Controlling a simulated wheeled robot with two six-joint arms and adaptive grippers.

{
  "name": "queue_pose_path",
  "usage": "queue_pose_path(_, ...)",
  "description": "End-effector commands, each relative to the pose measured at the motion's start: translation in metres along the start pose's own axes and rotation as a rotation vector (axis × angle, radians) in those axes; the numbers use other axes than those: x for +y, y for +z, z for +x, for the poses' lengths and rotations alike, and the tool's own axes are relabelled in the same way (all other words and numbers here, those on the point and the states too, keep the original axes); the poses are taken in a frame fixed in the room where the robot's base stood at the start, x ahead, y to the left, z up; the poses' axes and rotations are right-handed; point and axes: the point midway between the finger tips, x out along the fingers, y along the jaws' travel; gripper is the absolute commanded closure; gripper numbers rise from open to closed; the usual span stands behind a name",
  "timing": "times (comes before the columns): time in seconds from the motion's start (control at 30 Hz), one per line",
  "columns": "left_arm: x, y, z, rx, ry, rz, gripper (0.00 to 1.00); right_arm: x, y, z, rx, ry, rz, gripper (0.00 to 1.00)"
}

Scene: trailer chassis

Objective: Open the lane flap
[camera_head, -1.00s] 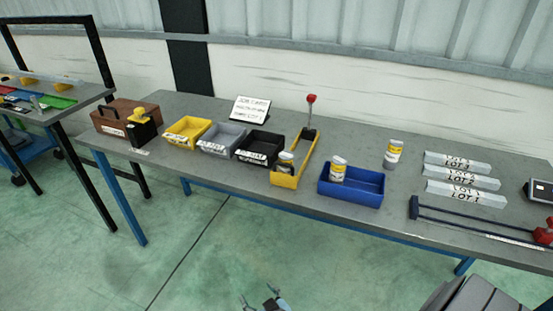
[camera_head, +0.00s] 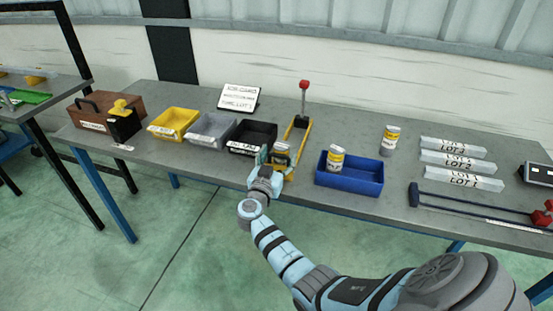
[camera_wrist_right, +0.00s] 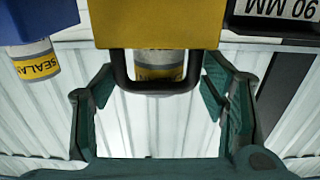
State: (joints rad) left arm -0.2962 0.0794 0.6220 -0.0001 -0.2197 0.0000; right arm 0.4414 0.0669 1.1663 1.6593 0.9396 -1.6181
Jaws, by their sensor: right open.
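The yellow lane (camera_head: 298,128) stands on the grey bench between the black bin and the blue tray, with a red-knobbed lever (camera_head: 304,88) at its far end. A white and yellow can (camera_head: 281,150) stands at its front end. In the right wrist view, the yellow front flap (camera_wrist_right: 155,22) carries a black bar handle (camera_wrist_right: 122,75), with a can (camera_wrist_right: 155,65) behind it. My right gripper (camera_head: 265,158) is at the lane's front and hides part of it. In the right wrist view my right gripper (camera_wrist_right: 158,92) is open, with its fingers on either side of the handle. My left gripper is out of view.
A black bin (camera_head: 252,134), grey bin (camera_head: 212,127) and yellow bin (camera_head: 174,122) stand left of the lane. A blue tray (camera_head: 360,180) with a can (camera_head: 336,158) is close on the right. Another can (camera_head: 390,140) stands behind it.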

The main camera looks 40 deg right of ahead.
Motion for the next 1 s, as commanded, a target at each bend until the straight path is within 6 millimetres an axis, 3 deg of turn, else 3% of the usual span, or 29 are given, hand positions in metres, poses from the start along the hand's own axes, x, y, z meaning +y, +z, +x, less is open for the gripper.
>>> queue_pose_path(0.3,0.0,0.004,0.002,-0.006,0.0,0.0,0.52,0.001,-0.001,0.005,0.0,-0.001,0.001,0.35)
queue_pose_path(0.67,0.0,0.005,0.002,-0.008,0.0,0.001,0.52,0.002,-0.001,0.005,0.0,-0.001,-0.001,0.92)
queue_pose_path(1.0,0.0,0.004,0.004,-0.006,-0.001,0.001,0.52,0.018,0.0,0.006,0.042,0.023,-0.006,0.93)
